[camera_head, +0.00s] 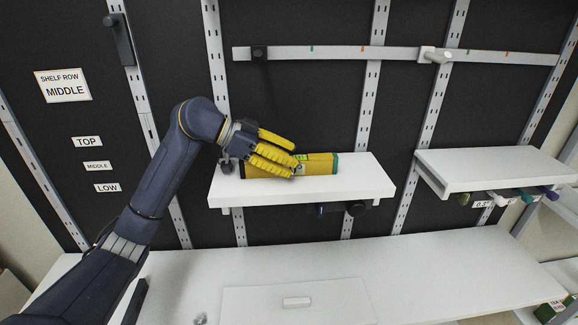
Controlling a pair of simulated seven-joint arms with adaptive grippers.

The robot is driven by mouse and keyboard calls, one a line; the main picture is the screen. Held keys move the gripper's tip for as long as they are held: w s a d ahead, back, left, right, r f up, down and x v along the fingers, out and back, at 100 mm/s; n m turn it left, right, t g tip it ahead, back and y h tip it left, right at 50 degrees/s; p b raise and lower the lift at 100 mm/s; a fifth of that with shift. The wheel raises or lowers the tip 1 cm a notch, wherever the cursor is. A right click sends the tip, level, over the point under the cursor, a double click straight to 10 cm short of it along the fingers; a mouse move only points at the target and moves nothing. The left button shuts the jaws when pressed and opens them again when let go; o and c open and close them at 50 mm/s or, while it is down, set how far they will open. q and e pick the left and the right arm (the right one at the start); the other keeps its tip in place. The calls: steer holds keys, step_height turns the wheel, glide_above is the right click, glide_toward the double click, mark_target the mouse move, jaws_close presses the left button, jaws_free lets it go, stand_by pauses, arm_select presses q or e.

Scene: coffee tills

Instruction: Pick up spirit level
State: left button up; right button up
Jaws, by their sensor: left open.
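The spirit level (322,163) looks like a yellow bar with green end parts. It lies on the white middle shelf (300,191). My left gripper (294,160), with yellow fingers, is open at the left part of the bar. One finger is above and behind it, and the others are in front of it, hiding much of its left half. I cannot tell whether the fingers touch it. My right gripper is not in view.
A small dark object (226,165) stands at the shelf's left end. A dark device (345,209) is under the shelf. Another white shelf (490,165) is at right with hanging items. A wide white counter (420,270) below is mostly clear.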

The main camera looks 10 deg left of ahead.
arm_select(q)
steer(key=shift+d, duration=0.15)
jaws_close()
stand_by(0.4)
